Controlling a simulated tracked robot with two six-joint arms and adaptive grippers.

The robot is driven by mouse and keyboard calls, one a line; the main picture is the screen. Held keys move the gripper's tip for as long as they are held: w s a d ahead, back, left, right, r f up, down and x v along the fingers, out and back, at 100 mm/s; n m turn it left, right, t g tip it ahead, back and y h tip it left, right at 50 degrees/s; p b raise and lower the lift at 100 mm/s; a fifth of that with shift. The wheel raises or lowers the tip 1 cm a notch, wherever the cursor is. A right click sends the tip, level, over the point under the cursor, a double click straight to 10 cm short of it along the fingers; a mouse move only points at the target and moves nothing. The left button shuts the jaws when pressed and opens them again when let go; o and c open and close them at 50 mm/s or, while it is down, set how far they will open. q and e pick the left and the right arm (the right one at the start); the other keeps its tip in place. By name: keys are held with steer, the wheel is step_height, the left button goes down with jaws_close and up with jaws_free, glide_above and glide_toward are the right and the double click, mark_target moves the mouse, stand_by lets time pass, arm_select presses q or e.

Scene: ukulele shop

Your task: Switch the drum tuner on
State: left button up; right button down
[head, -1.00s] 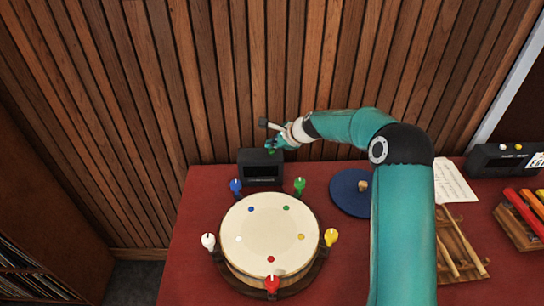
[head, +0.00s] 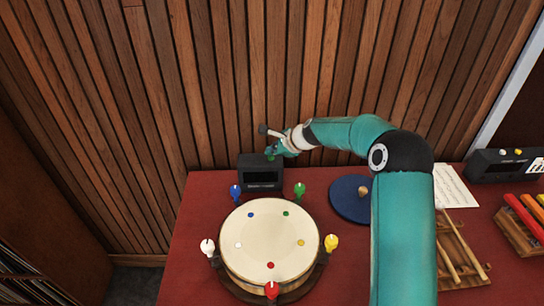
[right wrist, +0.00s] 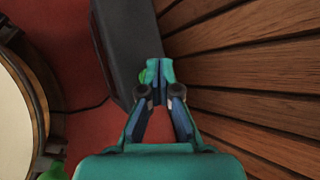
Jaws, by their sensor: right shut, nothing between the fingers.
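The drum tuner (head: 260,174) is a small black box with a dark screen. It stands on the red table behind the drum (head: 270,240), near the wooden wall. My right gripper (head: 271,154) is at the tuner's top, towards its right side. In the right wrist view the gripper (right wrist: 158,70) is shut and empty, its tips over or beside the tuner's dark casing (right wrist: 128,45). A bit of green (right wrist: 143,78) shows next to the fingertips; the rest of it is hidden. I cannot tell whether the tips touch the tuner. My left gripper is not in view.
The drum has blue, green, yellow, red and white pegs around it. A blue disc (head: 346,205) with a knob lies to the right. Wooden sticks on a rack (head: 458,262), a paper sheet (head: 452,188) and another black box (head: 495,165) stand further right. The slatted wall (head: 230,80) is close behind.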

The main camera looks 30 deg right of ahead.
steer(key=shift+f, duration=0.15)
stand_by(0.3)
steer(key=shift+f, duration=0.25)
steer(key=shift+r, duration=0.4)
steer(key=shift+r+p, duration=0.1)
steer(key=shift+p, duration=0.25)
step_height(320, 180, up, 6)
steer(key=p, duration=0.5)
steer(key=shift+p, duration=0.35)
